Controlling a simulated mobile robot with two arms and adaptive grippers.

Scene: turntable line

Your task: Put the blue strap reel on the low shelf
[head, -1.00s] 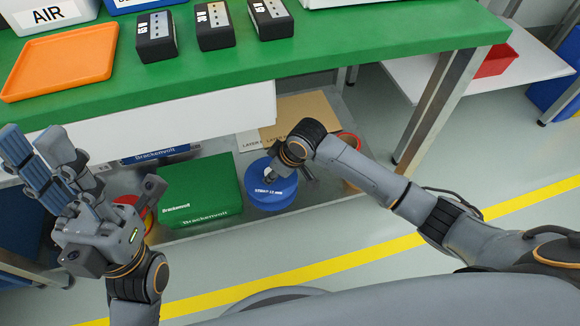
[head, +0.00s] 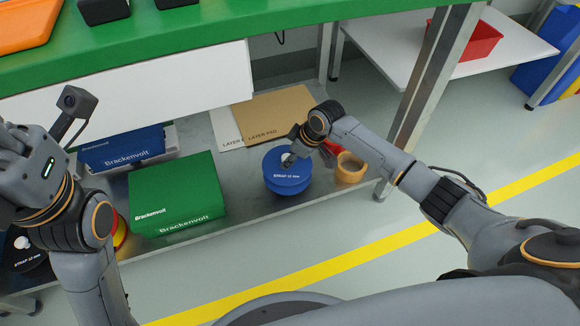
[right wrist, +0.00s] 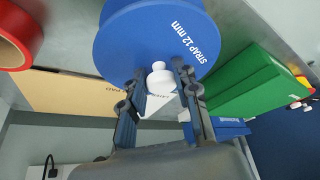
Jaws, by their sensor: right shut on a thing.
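The blue strap reel (head: 287,176) is at the low grey shelf (head: 243,200) under the green workbench, right of a green box. I cannot tell whether its underside touches the shelf. My right gripper (head: 291,158) is over the reel. In the right wrist view, my right gripper (right wrist: 160,92) is shut on the reel's white knob (right wrist: 158,79), and the blue disc (right wrist: 150,38) reads "STRAP 12 mm". My left gripper (head: 25,165) is at the left edge, its fingers mostly out of frame.
The green box (head: 178,195) and blue boxes (head: 122,150) stand left of the reel. Flat layer pads (head: 272,115) lie behind it, and a tan tape roll (head: 350,168) is to its right. A black reel (head: 25,258) is at far left. A table leg (head: 425,90) stands at right.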

